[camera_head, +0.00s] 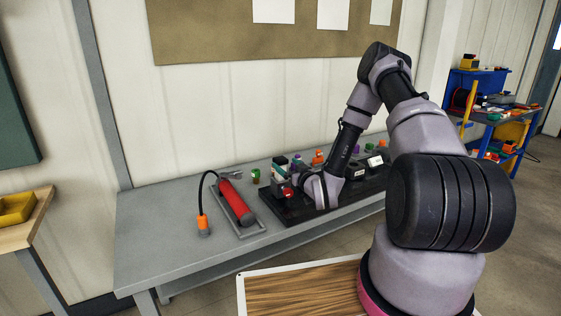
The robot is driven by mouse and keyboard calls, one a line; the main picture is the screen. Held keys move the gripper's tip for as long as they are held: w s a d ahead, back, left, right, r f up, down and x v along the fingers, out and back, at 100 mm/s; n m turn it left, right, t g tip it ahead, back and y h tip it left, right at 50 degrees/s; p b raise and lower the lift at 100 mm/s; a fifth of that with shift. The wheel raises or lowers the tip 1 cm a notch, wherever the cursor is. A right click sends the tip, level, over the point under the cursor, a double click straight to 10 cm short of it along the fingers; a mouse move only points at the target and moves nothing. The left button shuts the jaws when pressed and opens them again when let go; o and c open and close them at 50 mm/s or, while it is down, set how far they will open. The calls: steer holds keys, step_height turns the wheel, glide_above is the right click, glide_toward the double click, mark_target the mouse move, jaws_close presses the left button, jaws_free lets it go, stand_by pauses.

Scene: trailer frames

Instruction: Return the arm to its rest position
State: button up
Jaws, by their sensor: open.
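My arm (385,85) rises from its base at the right, bends at a high elbow and reaches down and left to the grey workbench (150,245). Its wrist (322,190) is low over a black tray (300,216) on the bench. My gripper (287,190) is at the left of the wrist, among small parts near the tray's left end. It is small in this view, open, with nothing visibly held. Whether it touches anything is unclear. The arm hides part of the tray and the bench.
A red cylinder (235,202) lies on a grey plate left of the tray, beside an orange-ended cable (203,224). Small coloured parts (317,157) stand behind the wrist. A wood-topped board (300,289) is in front of the bench. A blue shelf (480,118) stands far right. The bench's left end is clear.

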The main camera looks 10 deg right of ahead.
steer(key=shift+v, duration=1.05)
steer(key=shift+s+r, duration=0.1)
steer(key=shift+r, duration=0.05)
steer(key=w+d+r+m+g+h, duration=0.1)
steer(key=d+r+g+h, duration=0.15)
steer(key=r, duration=0.55)
steer(key=w+d+r+g+h, duration=0.1)
steer(key=d+r+g, duration=0.15)
steer(key=r, duration=0.55)
steer(key=s+d+r+m+h, duration=0.2)
steer(key=s+r, duration=0.4)
steer(key=r, duration=0.2)
steer(key=s+a+r+m+g, duration=0.1)
steer(key=s+r, duration=0.3)
steer(key=s, duration=0.5)
steer(key=s+a+r+m+g+y, duration=0.1)
steer(key=s+r, duration=0.3)
steer(key=s, duration=0.6)
steer(key=s+a+r+m+g+y, duration=0.1)
steer(key=s+r+m+g, duration=0.1)
steer(key=s, duration=0.8)
step_height(320, 180, up, 2)
steer(key=shift+s+a+r+m+g, duration=0.15)
steer(key=shift+a+r+m+g, duration=0.1)
steer(key=shift+m+g, duration=0.25)
